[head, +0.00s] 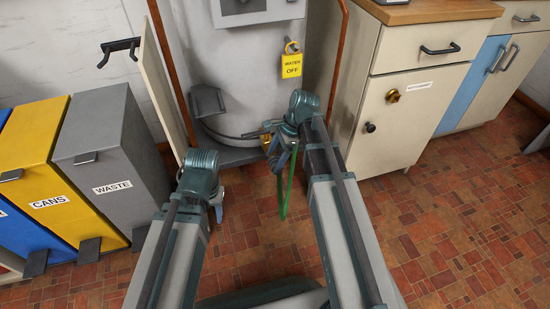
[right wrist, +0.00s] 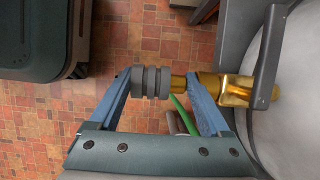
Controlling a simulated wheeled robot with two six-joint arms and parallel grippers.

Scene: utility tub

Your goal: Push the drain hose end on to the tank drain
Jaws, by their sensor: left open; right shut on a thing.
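My right gripper (right wrist: 162,82) is shut on the drain hose end, a grey ribbed collar (right wrist: 151,82) with a brass neck, in the right wrist view. The brass tank drain (right wrist: 238,88) lies to its right, roughly in line. My right finger covers the place between them, so I cannot tell whether they touch. The green hose (right wrist: 182,110) shows behind the fingers. In the head view my right gripper (head: 274,138) is at the tank's foot and the green hose (head: 284,187) hangs in a loop below. My left gripper (head: 218,203) is open and empty, left of the hose.
The grey tank (head: 233,75) carries a yellow "WATER OFF" tag (head: 292,66). A grey bar (right wrist: 268,60) crosses beside the drain. A cabinet (head: 400,110) stands close on the right, and a grey waste bin (head: 110,150) on the left.

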